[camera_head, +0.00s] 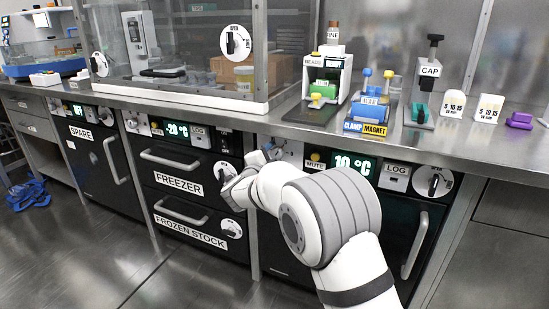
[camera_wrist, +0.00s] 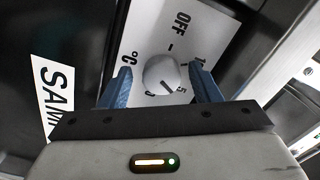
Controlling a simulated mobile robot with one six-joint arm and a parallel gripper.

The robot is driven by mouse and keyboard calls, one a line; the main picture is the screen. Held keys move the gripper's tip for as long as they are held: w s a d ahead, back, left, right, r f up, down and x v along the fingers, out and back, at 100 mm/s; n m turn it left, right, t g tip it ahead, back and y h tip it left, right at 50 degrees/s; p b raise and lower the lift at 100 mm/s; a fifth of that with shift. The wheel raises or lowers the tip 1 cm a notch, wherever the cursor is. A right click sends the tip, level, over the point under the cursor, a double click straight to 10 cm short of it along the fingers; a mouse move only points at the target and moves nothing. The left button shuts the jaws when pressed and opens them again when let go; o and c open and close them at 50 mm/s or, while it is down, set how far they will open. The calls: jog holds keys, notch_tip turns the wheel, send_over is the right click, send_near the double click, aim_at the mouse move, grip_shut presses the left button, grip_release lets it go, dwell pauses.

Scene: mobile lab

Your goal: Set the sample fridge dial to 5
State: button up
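The sample fridge dial (camera_wrist: 165,75) is a round grey knob on a white plate in the wrist view, printed OFF, °C and numbers. A dark pointer line on it runs toward the lower right, near a mark that looks like 5. My gripper (camera_wrist: 162,88) is open, with one blue finger on each side of the knob; I cannot tell whether either touches it. A green display (camera_head: 355,164) in the head view reads 10 °C.
A label starting SAM (camera_wrist: 55,95) is beside the plate. The freezer (camera_head: 179,186) with handles and knobs stands left of my arm. The steel bench top (camera_head: 270,118) overhangs above, holding racks and bottles. Open floor (camera_head: 100,265) lies at the lower left.

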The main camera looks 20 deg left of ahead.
jog(key=shift+s, duration=0.1)
jog(key=shift+s+r, duration=0.1)
jog(key=shift+s, duration=0.25)
jog(key=s+p, duration=0.2)
jog(key=s, duration=0.5)
jog(key=shift+a+p, duration=0.3)
